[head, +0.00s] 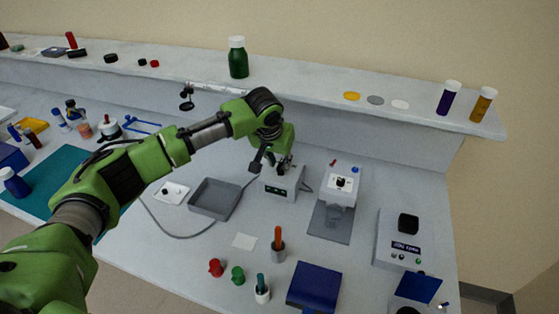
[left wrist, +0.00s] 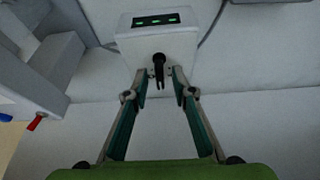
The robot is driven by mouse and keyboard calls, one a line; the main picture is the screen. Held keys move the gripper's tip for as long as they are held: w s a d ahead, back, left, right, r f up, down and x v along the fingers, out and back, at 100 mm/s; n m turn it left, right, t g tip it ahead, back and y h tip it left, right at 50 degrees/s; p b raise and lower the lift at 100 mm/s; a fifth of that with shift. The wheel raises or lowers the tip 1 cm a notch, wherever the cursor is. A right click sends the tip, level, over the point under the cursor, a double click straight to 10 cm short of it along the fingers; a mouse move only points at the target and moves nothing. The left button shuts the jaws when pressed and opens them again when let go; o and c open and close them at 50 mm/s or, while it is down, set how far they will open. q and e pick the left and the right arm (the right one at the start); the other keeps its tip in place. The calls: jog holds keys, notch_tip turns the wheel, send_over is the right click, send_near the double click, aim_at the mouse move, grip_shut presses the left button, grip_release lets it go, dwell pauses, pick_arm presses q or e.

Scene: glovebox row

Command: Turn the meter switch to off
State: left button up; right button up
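The meter (head: 285,190) is a small light-grey box with a dark panel of green lights, standing in the middle of the bench. It also shows at the top of the left wrist view (left wrist: 158,40). Its black switch lever (left wrist: 158,66) sticks out from the face opposite the panel edge. My left gripper (head: 270,161) is over the meter in the head view. In the left wrist view the gripper (left wrist: 160,84) is open, with one fingertip on each side of the lever and gaps between. Contact cannot be told. My right gripper is not in view.
A grey tray (head: 214,214) lies left of the meter, and a grey-white instrument (head: 343,186) stands to its right. A cable runs around the tray. A shelf (head: 300,87) with bottles is behind. Small pots and a blue box (head: 314,285) are in front.

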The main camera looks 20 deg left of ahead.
pick_arm(q)
grip_shut()
jog(key=shift+d+r+p, duration=0.1)
jog(key=shift+r+p, duration=0.05)
jog(key=shift+p, duration=0.4)
jog(key=n+p, duration=0.1)
jog(key=p, duration=0.1)
jog(key=n+y+p, duration=0.1)
jog(key=shift+s+d+r+n+p, duration=0.1)
jog(key=shift+d+n+p, duration=0.05)
jog(key=shift+n+p, duration=0.25)
jog(key=shift+n+y+p, duration=0.4)
jog(key=shift+n+p, duration=0.6)
jog(key=shift+p, duration=0.05)
jog(key=shift+f+n+g+p, duration=0.2)
jog(key=shift+n+g+p, duration=0.25)
jog(key=shift+n, duration=0.25)
jog(key=shift+y, duration=0.3)
jog(key=shift+o, duration=1.2)
grip_release()
jog(key=shift+w, duration=0.2)
